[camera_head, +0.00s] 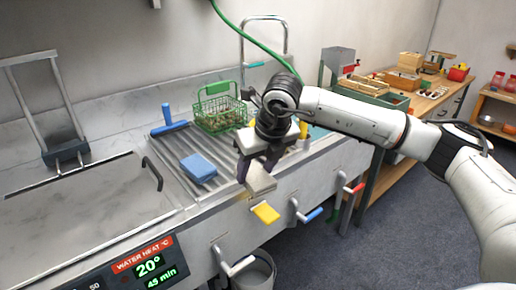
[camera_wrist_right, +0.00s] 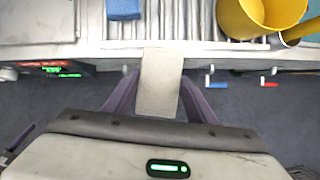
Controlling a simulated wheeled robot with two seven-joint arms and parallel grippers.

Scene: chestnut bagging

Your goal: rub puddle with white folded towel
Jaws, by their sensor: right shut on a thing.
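My right gripper (camera_head: 258,172) is in front of the steel counter's front edge, pointing down. Its purple fingers are shut on the white folded towel (camera_head: 262,182), a pale, off-white pad. In the right wrist view the towel (camera_wrist_right: 160,82) sticks out as a flat strip between the fingers, its far end near the counter edge. I cannot make out a puddle in either view.
A blue sponge (camera_head: 198,167) and green wire basket (camera_head: 220,110) are on the ribbed drainboard. A yellow container (camera_wrist_right: 258,15) stands on the counter. Coloured levers (camera_head: 310,215) stick out below the edge, above a bucket (camera_head: 255,275). A wooden workbench (camera_head: 440,100) stands right.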

